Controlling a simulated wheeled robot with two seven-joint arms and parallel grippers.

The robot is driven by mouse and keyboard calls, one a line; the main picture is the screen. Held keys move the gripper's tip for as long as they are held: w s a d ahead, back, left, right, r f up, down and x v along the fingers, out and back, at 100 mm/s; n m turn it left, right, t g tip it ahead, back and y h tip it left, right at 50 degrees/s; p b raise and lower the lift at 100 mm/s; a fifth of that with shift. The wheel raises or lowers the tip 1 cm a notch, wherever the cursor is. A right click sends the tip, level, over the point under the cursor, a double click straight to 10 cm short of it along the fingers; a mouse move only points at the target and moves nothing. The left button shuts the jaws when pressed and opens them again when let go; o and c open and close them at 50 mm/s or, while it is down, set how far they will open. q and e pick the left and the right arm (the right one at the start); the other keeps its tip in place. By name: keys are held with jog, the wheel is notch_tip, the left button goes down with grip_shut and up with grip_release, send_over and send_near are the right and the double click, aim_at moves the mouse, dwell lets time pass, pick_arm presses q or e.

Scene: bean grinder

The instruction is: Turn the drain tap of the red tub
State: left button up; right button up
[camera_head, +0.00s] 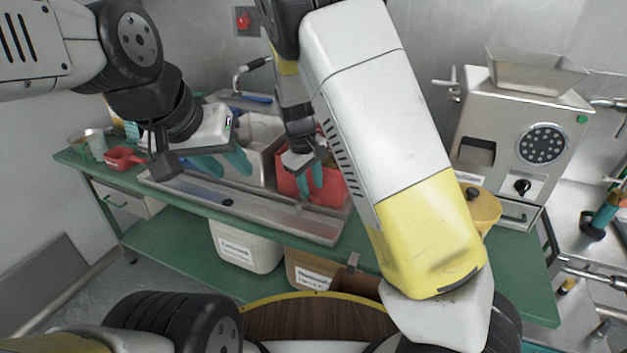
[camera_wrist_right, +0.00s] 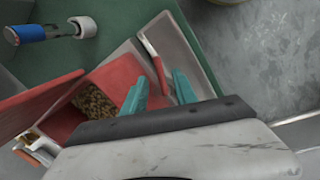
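The red tub (camera_head: 338,187) stands in the metal sink unit, partly hidden by my right gripper and forearm. In the right wrist view its red wall (camera_wrist_right: 118,76) and brown beans inside it show. A bent metal piece with a red handle (camera_wrist_right: 158,72), apparently the drain tap, shows beside the tub. My right gripper (camera_head: 311,181) is open at the tub's front. In the wrist view its teal fingertips (camera_wrist_right: 160,84) lie on either side of the red handle; contact cannot be told. My left gripper (camera_head: 222,165) is open and empty above the sink unit's left part.
A long metal trough (camera_head: 262,214) runs along the table's front. A red scoop (camera_head: 122,158) and a clear container (camera_head: 90,145) stand at left. The steel grinder (camera_head: 520,140) stands at right. A white bin (camera_head: 245,247) sits below the green tabletop (camera_head: 480,255).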

aim_at(313, 199)
jog(key=shift+w+d+f, duration=0.1)
jog(key=shift+d+f, duration=0.05)
jog(key=shift+f, duration=0.7)
jog(key=shift+w+d+f, duration=0.1)
jog(key=shift+f, duration=0.75)
jog(key=shift+c, duration=0.4)
grip_shut()
